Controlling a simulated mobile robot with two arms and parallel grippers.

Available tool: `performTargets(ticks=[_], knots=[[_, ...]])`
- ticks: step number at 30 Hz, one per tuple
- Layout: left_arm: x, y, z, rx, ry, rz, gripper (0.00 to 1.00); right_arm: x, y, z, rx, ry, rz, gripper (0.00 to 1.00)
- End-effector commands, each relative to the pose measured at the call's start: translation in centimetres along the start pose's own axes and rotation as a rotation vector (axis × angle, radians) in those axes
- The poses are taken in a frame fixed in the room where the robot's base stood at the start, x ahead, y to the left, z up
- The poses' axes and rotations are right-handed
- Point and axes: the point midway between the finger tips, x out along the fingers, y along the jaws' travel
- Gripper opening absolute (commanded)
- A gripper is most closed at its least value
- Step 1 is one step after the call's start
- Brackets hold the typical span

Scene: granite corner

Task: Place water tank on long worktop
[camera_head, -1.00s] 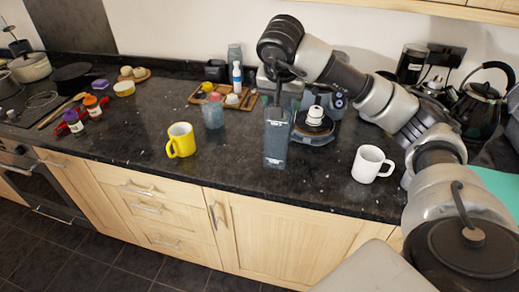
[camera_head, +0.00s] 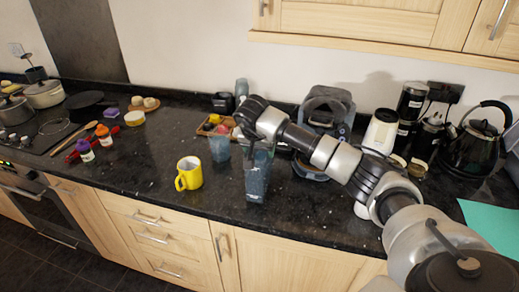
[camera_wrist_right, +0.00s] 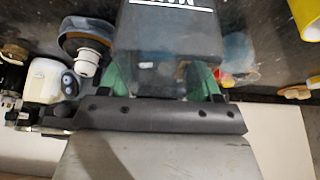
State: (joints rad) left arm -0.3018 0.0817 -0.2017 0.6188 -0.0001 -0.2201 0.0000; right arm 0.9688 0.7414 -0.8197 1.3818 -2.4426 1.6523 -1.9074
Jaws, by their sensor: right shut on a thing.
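The water tank (camera_head: 257,180) is a bluish see-through upright container with a dark top. It is at the front part of the dark granite long worktop (camera_head: 130,172), right of the yellow mug. My right gripper (camera_head: 256,143) is at its top and shut on it. In the right wrist view the tank (camera_wrist_right: 168,60) fills the middle between green-tinted fingers (camera_wrist_right: 168,85). I cannot tell whether its base touches the worktop. My left gripper is not in view.
A yellow mug (camera_head: 189,174) stands left of the tank, with a clear cup (camera_head: 219,148) close behind. A coffee machine (camera_head: 325,115) stands at the back, right. A black kettle (camera_head: 475,140) is far right. The worktop left of the mug is mostly clear.

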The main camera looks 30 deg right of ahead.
Motion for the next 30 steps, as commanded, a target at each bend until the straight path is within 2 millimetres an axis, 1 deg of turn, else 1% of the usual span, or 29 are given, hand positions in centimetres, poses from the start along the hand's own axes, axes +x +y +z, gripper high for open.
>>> performTargets(ticks=[1, 3, 6, 15, 16, 18, 21, 28, 30], knots=[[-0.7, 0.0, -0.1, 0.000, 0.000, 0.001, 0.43, 0.2, -0.1, 0.1, 0.000, 0.000, -0.001, 0.00], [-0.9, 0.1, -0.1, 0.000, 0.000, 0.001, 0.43, 0.9, -0.1, 0.4, 0.001, 0.001, -0.003, 0.00], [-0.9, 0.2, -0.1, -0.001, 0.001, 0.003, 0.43, 1.3, 0.0, 0.5, 0.002, 0.004, -0.003, 0.00], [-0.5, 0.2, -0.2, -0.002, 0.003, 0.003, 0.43, 1.6, -0.1, 0.6, 0.001, 0.004, -0.004, 0.00], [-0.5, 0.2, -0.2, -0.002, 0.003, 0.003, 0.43, 1.7, 0.0, 0.7, 0.000, 0.001, -0.001, 0.65], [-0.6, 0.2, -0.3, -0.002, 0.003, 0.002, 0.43, 1.6, 0.0, 0.7, 0.000, 0.001, -0.001, 0.76], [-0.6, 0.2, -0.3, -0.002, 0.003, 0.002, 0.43, 1.6, 0.0, 0.7, 0.000, 0.001, -0.001, 0.89], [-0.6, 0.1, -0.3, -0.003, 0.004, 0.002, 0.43, 1.6, 0.0, 0.7, 0.000, 0.001, -0.001, 0.89], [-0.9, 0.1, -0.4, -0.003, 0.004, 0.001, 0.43, 1.3, 0.0, 0.6, 0.000, 0.001, -0.002, 0.89]])
